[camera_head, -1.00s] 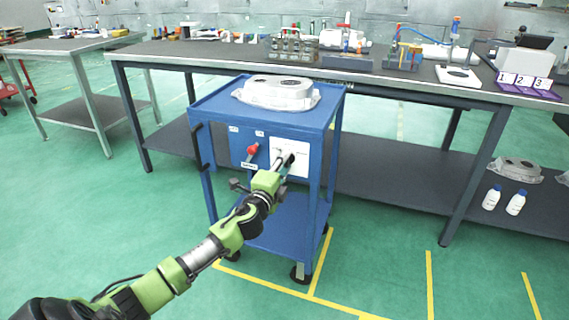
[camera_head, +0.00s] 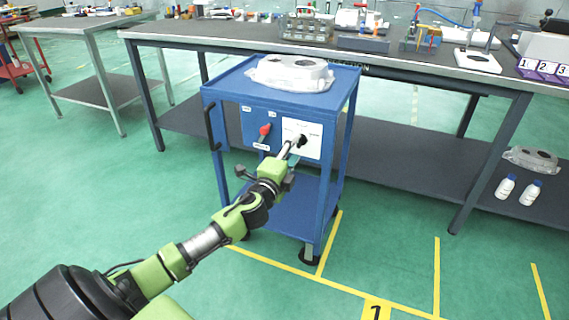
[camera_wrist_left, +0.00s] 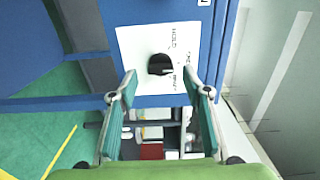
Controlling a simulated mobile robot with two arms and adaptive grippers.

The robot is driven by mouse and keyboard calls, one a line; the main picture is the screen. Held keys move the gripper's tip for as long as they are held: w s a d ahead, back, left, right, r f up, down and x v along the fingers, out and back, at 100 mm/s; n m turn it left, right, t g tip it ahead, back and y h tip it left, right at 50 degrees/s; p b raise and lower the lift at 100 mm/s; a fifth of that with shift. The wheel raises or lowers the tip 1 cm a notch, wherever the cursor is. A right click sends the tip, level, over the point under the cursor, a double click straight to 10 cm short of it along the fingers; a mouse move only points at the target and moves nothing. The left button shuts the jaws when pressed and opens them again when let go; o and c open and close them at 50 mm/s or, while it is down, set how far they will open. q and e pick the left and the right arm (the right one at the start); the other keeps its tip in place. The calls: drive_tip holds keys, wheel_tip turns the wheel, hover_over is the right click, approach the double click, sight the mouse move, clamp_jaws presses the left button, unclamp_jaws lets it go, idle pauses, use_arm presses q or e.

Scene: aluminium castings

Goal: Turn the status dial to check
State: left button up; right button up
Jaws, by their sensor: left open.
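The status dial (camera_wrist_left: 160,64) is a black knob on a white label plate (camera_wrist_left: 133,47) on the front of a blue cart. In the wrist view the word HOLD reads beside it, and other lettering is partly cut off or too small to read. The dial also shows in the head view (camera_head: 302,140), partly behind my gripper. My left gripper (camera_wrist_left: 164,80) is open. Its two green-padded fingers point at the panel, one on each side of the dial in the wrist view; I cannot tell whether they touch it. My right gripper is out of view.
The blue cart (camera_head: 222,86) carries a cast aluminium part (camera_head: 290,72) on top. A red-handled switch (camera_head: 264,130) sits left of the dial. A long workbench (camera_head: 405,75) stands behind. Two white bottles (camera_head: 505,187) are on its lower shelf.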

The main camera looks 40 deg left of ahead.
use_arm(q)
drive_tip(key=v, duration=0.9)
drive_tip(key=shift+w, duration=0.1)
